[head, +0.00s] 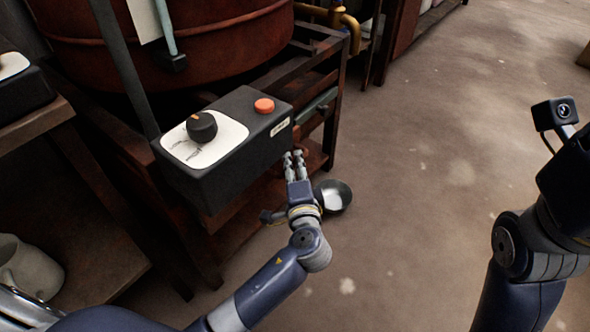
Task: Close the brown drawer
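I cannot clearly make out a brown drawer front. A dark reddish-brown wooden stand (332,112) carries the vat, and its front is partly hidden by a black control box and my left arm. My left gripper (293,156) is beside the right end of the box, at the stand's front edge. Its two fingers are close together, with nothing seen between them. I cannot tell whether it touches the stand. My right arm is at the right edge, and its gripper fingers are not in view.
The black control box (222,165) has a dial and a red button (264,105). The rust-red vat (200,50) stands behind it. A white pot (28,268) sits at lower left. The floor on the right is clear.

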